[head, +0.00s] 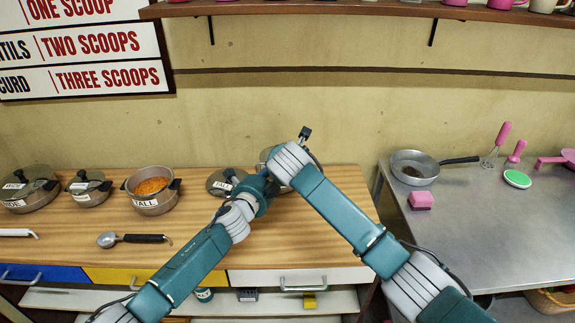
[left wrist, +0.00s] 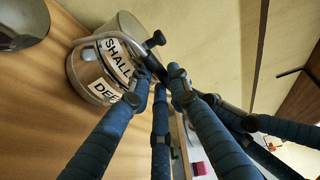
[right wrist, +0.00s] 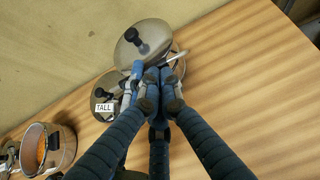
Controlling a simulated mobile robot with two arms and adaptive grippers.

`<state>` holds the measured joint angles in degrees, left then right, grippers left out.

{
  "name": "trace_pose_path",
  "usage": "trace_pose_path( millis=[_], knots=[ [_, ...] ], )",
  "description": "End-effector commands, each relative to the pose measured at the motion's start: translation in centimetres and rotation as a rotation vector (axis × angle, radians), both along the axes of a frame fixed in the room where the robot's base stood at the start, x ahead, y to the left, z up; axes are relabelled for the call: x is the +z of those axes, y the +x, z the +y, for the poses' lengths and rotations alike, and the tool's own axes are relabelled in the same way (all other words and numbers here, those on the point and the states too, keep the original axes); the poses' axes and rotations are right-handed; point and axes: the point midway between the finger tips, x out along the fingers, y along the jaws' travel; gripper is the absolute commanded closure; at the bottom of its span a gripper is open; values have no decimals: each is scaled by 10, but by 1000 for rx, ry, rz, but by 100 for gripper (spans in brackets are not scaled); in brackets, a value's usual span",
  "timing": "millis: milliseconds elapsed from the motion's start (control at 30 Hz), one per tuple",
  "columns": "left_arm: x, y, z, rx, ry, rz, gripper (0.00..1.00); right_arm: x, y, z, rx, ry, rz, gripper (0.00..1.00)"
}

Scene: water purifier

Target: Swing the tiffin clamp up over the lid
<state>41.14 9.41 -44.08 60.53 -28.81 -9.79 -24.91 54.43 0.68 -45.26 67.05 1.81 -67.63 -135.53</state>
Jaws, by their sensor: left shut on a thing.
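The tiffin (left wrist: 88,75) stands on the wooden counter with labels reading SHALLOW and DEEP. In the head view my arms mostly hide it. Its round metal lid (right wrist: 153,52) with a black knob shows in the right wrist view, and lies on top. A thin metal clamp bar (left wrist: 97,39) curves along the tiffin's side in the left wrist view. My left gripper (left wrist: 163,78) is shut by the tiffin, apparently on the clamp; its fingers hide the contact. My right gripper (right wrist: 156,76) is at the tiffin's near side, its fingertips close together; whether they hold anything is hidden.
A loose lid (head: 220,181) labelled TALL lies left of the tiffin. The TALL pot (head: 152,204) with orange food, two lidded pots and a spoon (head: 135,239) are farther left. A steel counter (head: 470,225) with a pan (head: 415,160) is at right. The front counter middle is clear.

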Motion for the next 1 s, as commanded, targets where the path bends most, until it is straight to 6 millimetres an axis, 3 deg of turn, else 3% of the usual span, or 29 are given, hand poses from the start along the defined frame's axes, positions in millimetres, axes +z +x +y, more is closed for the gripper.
trace_pose_path(
  millis=[933, 967, 1000],
  knots=[
    [2, 0, -2, -4, -2, -3, 100, 1, 19, -1, -1, 0, -1, 100],
    [2, 0, -2, -4, -2, -3, 77, 1, 19, -1, -1, 0, -1, 100],
    [2, 0, -2, -4, -2, -3, 69, 1, 19, -1, -2, 0, -1, 100]
  ],
)
